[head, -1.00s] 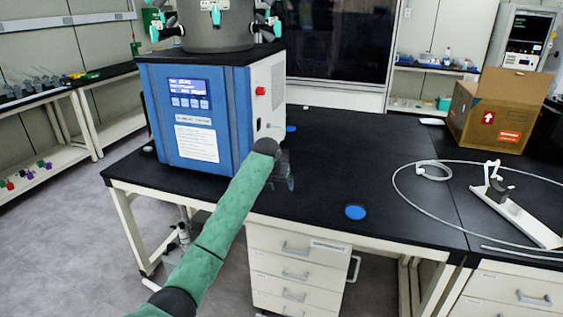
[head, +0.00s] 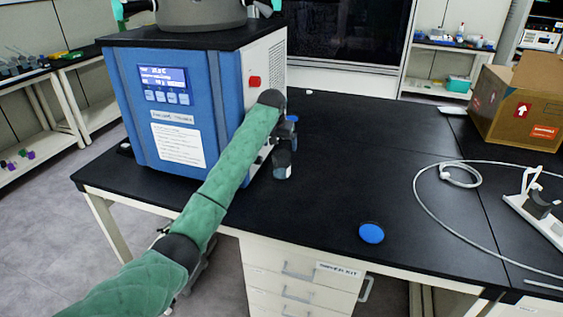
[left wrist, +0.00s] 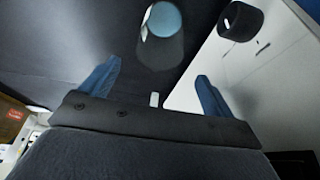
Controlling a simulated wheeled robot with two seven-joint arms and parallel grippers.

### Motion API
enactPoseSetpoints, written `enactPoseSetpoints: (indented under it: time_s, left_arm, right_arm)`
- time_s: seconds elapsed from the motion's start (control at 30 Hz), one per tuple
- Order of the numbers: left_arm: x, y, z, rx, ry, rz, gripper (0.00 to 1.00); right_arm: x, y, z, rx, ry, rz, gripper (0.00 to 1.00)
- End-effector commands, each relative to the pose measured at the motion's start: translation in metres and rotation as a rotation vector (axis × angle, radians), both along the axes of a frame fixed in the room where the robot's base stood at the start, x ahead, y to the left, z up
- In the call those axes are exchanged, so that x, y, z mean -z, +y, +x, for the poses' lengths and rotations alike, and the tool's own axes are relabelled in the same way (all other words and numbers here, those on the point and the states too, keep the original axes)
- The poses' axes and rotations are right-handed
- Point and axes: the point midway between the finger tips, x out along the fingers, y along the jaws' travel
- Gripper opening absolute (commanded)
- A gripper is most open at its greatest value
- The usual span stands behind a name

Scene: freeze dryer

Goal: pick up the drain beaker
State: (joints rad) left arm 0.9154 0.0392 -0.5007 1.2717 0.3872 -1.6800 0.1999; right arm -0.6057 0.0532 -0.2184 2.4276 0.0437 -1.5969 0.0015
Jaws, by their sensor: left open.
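The drain beaker (head: 282,166) is a small clear vessel standing on the black bench beside the right side of the blue freeze dryer (head: 170,115). In the left wrist view the beaker (left wrist: 162,42) looks glassy with a blue far end, just beyond the fingertips and roughly between their lines. My left gripper (head: 288,132) is small and partly hidden behind its own wrist in the head view. In the left wrist view the left gripper (left wrist: 156,73) is open, with two blue fingers spread and nothing between them. My right gripper is not in view.
A hose loop (head: 460,174) and a cardboard box (head: 510,107) are at right. A black knob (left wrist: 240,20) is near the beaker.

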Motion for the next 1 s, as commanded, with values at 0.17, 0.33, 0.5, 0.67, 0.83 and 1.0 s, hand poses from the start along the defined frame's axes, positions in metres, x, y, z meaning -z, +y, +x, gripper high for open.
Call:
enactPoseSetpoints:
  time_s: [0.17,0.33,0.5,0.67,0.83,1.0]
  left_arm:
    - [0.016,-0.002,0.005,0.0,0.003,0.001,0.88]
    - [0.03,-0.003,0.007,0.0,0.003,0.001,0.88]
    - [0.053,-0.005,0.009,0.0,0.004,0.002,0.88]
    - [0.069,-0.007,0.015,0.0,0.002,0.001,0.88]
    - [0.074,-0.007,0.017,0.001,0.001,0.001,0.88]
    - [0.074,-0.007,0.017,0.001,0.001,0.001,0.82]
  right_arm:
    - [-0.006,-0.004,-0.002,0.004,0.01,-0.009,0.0]
    - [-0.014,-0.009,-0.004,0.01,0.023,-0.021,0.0]
    - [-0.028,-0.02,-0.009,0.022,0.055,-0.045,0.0]
    - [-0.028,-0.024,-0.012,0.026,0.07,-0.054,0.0]
    - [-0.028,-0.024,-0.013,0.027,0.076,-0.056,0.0]
    - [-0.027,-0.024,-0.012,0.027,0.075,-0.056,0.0]
